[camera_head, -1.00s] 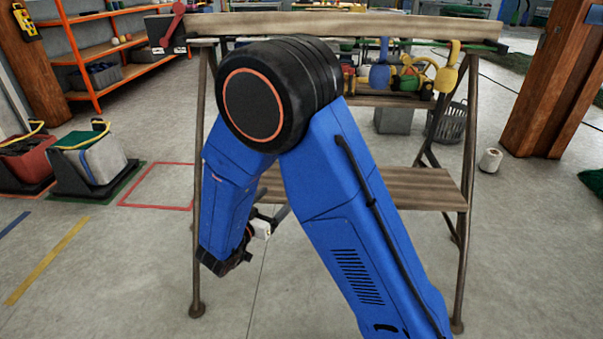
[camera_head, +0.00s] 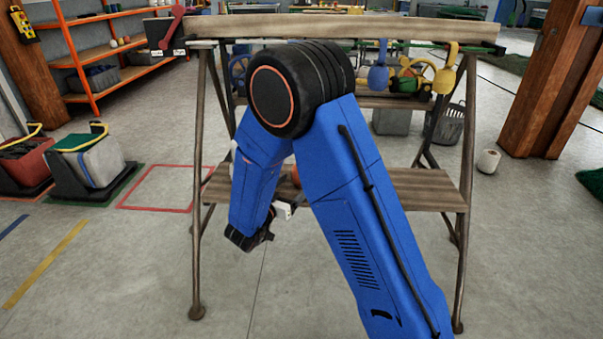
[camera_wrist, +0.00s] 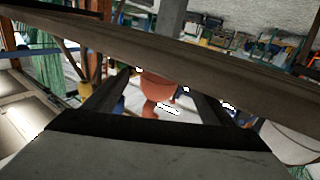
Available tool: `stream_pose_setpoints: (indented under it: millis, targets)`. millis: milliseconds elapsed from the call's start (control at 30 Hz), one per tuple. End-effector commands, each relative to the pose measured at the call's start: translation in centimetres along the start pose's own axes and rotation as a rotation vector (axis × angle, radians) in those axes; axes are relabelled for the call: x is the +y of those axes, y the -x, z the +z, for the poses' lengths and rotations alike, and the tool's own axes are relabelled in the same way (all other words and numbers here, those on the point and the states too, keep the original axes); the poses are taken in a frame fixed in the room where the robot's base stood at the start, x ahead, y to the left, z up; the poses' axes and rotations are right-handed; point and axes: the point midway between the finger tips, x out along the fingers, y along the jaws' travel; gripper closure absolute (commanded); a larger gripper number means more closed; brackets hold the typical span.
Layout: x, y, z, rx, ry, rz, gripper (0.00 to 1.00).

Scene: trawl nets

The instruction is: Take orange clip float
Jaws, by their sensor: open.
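An orange-red float (camera_wrist: 155,88) shows in the wrist view, between the two dark fingers of my gripper (camera_wrist: 158,78). The fingers are apart, and I cannot tell how far beyond them it is. In the head view, a small orange-red patch (camera_head: 296,177) shows just right of my forearm, above the lower plank; it may be the same float. My arm hides most of it there, and my gripper is mostly hidden too. A blue float (camera_head: 378,72) and a yellow float (camera_head: 447,75) hang from the rack on the right.
The wooden rack has a thick top beam (camera_head: 340,27) and a lower plank (camera_head: 410,190). The beam also crosses the wrist view (camera_wrist: 160,50), close to the fingers. Bins (camera_head: 95,160) stand on the floor at left, and a white roll (camera_head: 489,160) at right. The floor in front is clear.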

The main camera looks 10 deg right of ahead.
Motion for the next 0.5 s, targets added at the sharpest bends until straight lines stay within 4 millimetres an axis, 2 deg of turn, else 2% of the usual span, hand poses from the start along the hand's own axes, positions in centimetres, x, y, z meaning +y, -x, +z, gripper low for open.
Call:
stream_pose_setpoints:
  millis: [267,500]
  targets:
    - [0.0,-1.3,-0.1,0.000,0.000,0.001,0.23]
    - [-0.1,-4.0,-0.7,0.000,-0.002,0.002,0.23]
